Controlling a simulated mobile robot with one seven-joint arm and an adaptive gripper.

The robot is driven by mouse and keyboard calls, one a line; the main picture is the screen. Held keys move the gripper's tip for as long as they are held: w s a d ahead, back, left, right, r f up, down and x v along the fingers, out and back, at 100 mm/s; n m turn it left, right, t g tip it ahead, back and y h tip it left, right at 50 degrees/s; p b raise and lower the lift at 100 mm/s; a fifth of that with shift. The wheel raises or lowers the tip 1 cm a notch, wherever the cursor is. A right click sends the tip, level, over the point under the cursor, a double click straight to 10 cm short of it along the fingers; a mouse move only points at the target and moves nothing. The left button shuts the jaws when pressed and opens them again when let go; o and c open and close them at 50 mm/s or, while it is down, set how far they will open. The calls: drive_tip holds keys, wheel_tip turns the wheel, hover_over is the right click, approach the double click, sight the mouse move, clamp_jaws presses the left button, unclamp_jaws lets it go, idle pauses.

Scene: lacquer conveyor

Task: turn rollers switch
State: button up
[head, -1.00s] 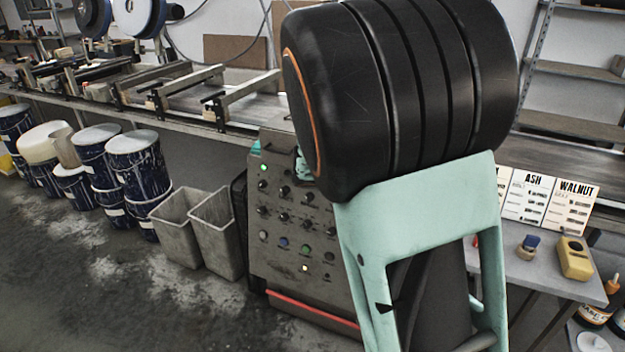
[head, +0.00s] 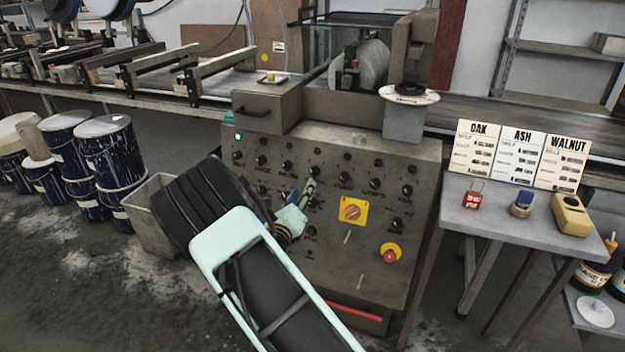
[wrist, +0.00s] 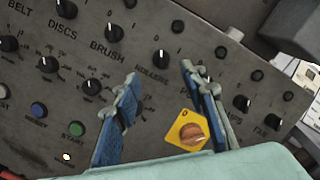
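The rollers switch (wrist: 160,57) is a small black knob on the slanted grey control panel (wrist: 150,130), with the label ROLLERS just below it in the wrist view. In the head view the knob (head: 316,169) sits in the row of black knobs. My gripper (wrist: 160,75) is open, one blue-padded finger on each side of the ROLLERS label. The knob shows between and just beyond the fingertips. In the head view my gripper (head: 298,190) is close to the panel just below that knob. I cannot tell whether the fingers touch the panel.
A yellow plate with an orange rotary switch (head: 353,210) is right of my gripper, and a red emergency button (head: 390,254) is lower right. Other knobs flank the rollers switch closely. A side table (head: 480,215) stands right; bins and paint drums (head: 110,155) stand left.

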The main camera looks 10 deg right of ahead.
sight(312, 173)
drive_tip(key=b+x, duration=0.1)
drive_tip(key=x, duration=0.8)
drive_tip(key=shift+d, duration=0.1)
drive_tip(key=shift+c, duration=0.3)
clamp_jaws()
